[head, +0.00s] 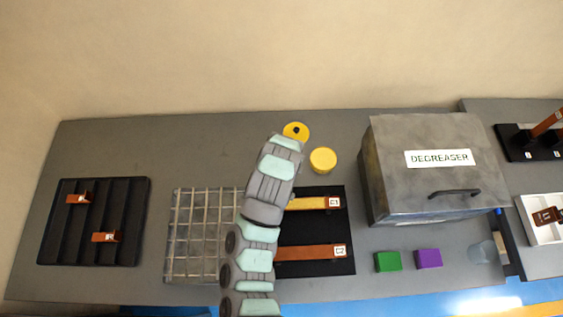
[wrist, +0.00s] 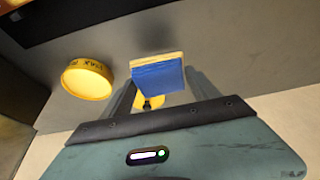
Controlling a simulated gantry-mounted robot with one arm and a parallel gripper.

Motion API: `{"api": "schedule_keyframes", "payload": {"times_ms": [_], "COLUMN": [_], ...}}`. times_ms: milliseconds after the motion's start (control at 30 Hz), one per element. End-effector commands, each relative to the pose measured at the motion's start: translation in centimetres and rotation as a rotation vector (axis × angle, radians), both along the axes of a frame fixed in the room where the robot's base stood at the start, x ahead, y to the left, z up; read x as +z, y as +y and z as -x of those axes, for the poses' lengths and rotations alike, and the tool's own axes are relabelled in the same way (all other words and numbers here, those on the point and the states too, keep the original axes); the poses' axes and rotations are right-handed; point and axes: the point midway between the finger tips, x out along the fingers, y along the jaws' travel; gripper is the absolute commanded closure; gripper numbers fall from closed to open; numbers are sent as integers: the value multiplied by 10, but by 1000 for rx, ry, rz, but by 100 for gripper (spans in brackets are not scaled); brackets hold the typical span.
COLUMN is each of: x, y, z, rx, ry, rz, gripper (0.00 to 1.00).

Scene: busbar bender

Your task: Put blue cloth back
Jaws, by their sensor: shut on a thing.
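The blue cloth (wrist: 158,78) is a folded blue pad with a pale yellow edge. My gripper (wrist: 162,84) is shut on it, one finger on each side, in the wrist view. In the head view, my arm hides the gripper and the cloth. The arm's end is beside a yellow round lid with a dark knob (head: 296,130). A green cloth (head: 388,261) and a purple cloth (head: 428,258) lie side by side on the bench, in front of the degreaser box.
A yellow tin (head: 322,159) stands near the lid. The grey degreaser box (head: 385,195) is a tall obstacle to the right. A black mat with copper bars (head: 312,253), a wire rack (head: 190,235) and a black tray (head: 130,195) lie leftward. Bench left of the green cloth is clear.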

Motion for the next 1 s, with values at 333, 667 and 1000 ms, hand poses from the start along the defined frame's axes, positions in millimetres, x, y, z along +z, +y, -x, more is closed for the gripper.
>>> {"api": "schedule_keyframes", "payload": {"times_ms": [333, 667, 1000], "x": [-32, -44, -48], "y": [-1, 0, 0], "z": [-1, -2, -1], "rx": [-1, -1, 0], "ry": [0, -6, -5], "rz": [0, 0, 1], "gripper": [62, 62, 14]}}
